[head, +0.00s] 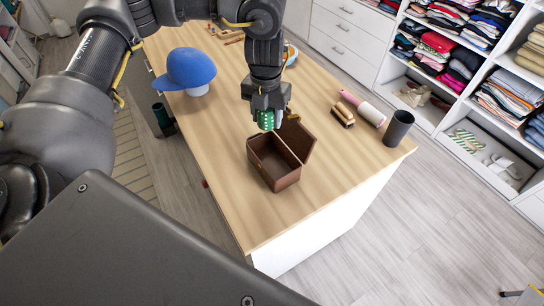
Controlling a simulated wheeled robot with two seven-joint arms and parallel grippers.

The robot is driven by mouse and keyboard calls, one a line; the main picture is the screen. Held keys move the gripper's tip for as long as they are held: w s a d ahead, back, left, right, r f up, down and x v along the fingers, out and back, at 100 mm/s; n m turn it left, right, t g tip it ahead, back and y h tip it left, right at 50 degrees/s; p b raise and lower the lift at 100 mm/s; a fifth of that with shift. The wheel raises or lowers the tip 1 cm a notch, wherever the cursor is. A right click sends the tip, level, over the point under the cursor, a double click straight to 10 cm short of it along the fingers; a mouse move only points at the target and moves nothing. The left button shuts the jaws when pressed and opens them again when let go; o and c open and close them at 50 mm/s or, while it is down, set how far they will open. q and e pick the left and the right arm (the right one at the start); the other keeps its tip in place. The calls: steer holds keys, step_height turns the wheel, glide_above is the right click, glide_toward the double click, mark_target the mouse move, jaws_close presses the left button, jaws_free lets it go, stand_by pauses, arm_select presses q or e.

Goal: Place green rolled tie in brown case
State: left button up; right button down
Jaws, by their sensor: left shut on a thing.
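The green rolled tie (266,120), with light dots, is held in my left gripper (267,110). The gripper points down and is shut on the tie. The brown case (274,178) stands open on the wooden table, with its lid (299,139) raised at the back right. The tie shows just above the far left edge of the case, and I cannot tell its exact height. The inside of the case that I can see looks empty. My right gripper is not in view.
On the table (330,185) are a blue cap (190,68) on a white stand, a wooden brush (342,114), a pink and white lint roller (363,107) and a dark cup (398,128). Shelves of folded clothes (450,35) stand at the right. The table's near end is clear.

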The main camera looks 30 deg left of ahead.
arm_select(q)
steer(key=p, duration=0.2)
glide_above(268, 161)
step_height(268, 161, down, 12)
steer(key=shift+a+r, duration=0.1)
steer(key=shift+r, duration=0.05)
steer(key=shift+f, duration=2.45)
steer(key=shift+b, duration=0.35)
steer(key=o, duration=0.5)
steer(key=shift+f, duration=0.15)
steer(key=o, duration=0.5)
steer(key=shift+c, duration=0.2)
